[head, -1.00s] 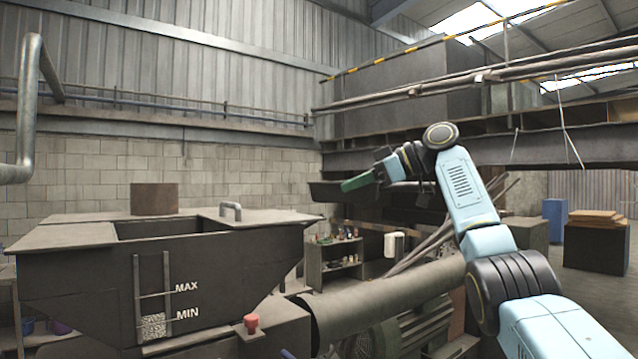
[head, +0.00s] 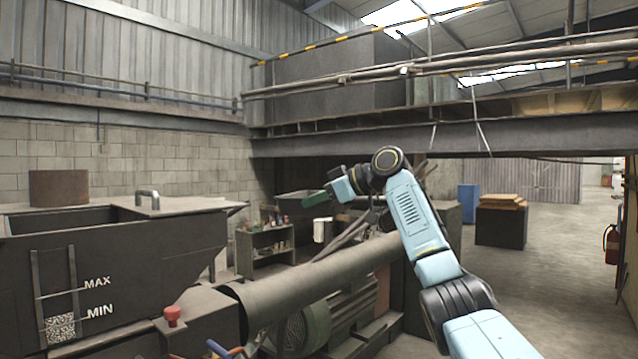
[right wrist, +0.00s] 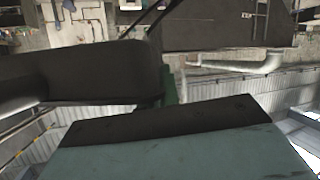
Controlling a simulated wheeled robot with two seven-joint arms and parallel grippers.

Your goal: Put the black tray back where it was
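The black tray (head: 288,206) is held up in the air past the machine's long pipe, near the middle of the head view. My right gripper (head: 316,198), with green fingers, is at the tray's near side and partly covers it. In the right wrist view the tray (right wrist: 85,72) fills the left side as a dark, rounded shape. Its end meets the green finger (right wrist: 168,88), and the gripper appears shut on its edge. The exact contact is largely hidden. My left gripper is not in view.
A dark hopper (head: 150,255) with MAX and MIN marks stands at left. A thick pipe (head: 310,285) runs across the front. A small shelf (head: 262,250) with bottles stands behind. A steel beam (head: 400,143) crosses above my arm. Open floor lies at right.

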